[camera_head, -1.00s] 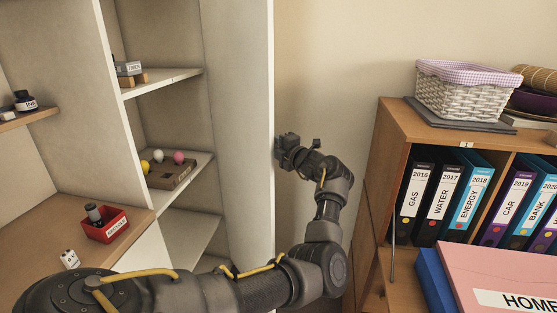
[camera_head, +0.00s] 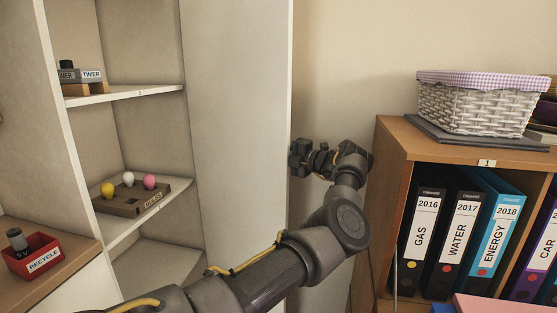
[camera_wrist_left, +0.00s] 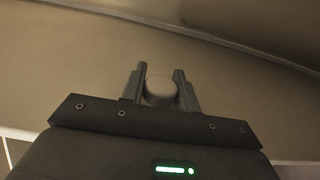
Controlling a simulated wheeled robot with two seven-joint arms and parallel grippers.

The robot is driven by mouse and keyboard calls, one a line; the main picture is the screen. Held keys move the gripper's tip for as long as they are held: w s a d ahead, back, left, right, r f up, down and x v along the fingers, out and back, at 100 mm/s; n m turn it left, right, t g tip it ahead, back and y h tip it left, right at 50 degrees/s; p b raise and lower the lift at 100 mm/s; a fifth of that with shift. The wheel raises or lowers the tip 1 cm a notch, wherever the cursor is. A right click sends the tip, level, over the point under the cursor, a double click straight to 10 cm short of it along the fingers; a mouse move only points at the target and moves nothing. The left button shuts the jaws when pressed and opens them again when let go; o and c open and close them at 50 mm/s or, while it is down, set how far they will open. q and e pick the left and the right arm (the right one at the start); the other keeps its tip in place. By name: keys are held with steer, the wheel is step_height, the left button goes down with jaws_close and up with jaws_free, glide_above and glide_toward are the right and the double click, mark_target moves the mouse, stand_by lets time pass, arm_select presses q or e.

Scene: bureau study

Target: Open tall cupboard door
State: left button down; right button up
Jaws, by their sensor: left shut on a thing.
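The tall cupboard door (camera_head: 238,120) is a pale, tall panel standing open to the right of the cupboard's inner shelves. My left arm reaches past the door's right edge. My left gripper (camera_head: 297,158) is at the outer side of the door, partly hidden behind that edge. In the left wrist view, its two fingers (camera_wrist_left: 160,88) are closed around a round, pale knob (camera_wrist_left: 160,90) on the door's face (camera_wrist_left: 70,60). The head view does not show the knob. My right gripper is in neither view.
Inside the cupboard, a shelf (camera_head: 140,93) holds a timer (camera_head: 90,75), and a lower one holds a wooden block with coloured bulbs (camera_head: 135,197). A red recycle box (camera_head: 35,255) sits at left. A wooden binder cabinet (camera_head: 390,155) stands close right of my arm, with a basket (camera_head: 475,105) on top.

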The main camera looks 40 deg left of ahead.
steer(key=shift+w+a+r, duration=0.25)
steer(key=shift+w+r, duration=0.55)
